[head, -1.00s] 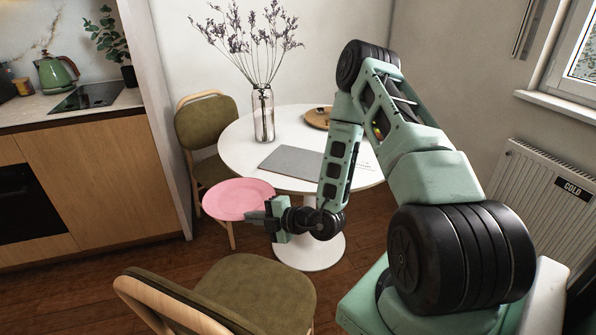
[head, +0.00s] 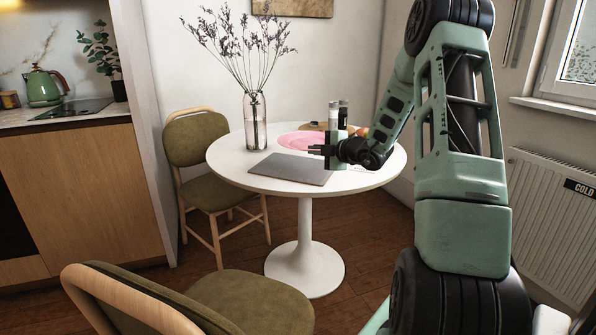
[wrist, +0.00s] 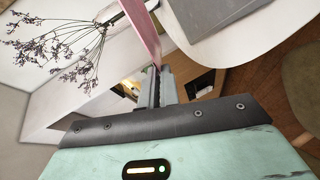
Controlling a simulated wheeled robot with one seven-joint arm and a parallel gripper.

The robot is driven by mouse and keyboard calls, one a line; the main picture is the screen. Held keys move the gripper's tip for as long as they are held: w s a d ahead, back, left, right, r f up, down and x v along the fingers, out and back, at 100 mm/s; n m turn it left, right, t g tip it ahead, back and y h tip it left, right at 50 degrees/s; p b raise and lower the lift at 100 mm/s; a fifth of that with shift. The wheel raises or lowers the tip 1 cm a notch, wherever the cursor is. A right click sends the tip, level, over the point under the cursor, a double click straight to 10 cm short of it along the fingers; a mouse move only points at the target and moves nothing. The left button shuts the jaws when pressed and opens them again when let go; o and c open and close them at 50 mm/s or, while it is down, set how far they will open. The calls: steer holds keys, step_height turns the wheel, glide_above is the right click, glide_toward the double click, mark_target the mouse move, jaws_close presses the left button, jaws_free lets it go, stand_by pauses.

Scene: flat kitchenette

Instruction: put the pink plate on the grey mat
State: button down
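The pink plate (head: 295,141) is over the back part of the white round table (head: 235,160) in the head view, partly hidden by my gripper (head: 318,150). In the wrist view the plate (wrist: 143,28) shows nearly edge-on, its rim between my fingers (wrist: 160,80). My gripper is shut on that rim and holds the plate above the table; the exact gap underneath cannot be told. The grey mat (head: 290,169) lies bare on the table's front part, nearer the camera than the plate. It also shows in the wrist view (wrist: 208,18).
A glass vase (head: 255,122) with dried flowers stands left of the plate. Behind are a wooden board (head: 312,126), two slim containers (head: 333,115) and some fruit (head: 362,132). Chairs with olive seats stand left (head: 197,140) and in front (head: 245,300).

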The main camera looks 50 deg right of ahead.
mark_target(315, 189)
step_height(315, 189, down, 10)
steer(key=shift+r+b, duration=0.1)
steer(key=shift+b, duration=1.1)
steer(key=c, duration=1.9)
jaws_free()
steer(key=shift+c, duration=0.2)
steer(key=o, duration=0.3)
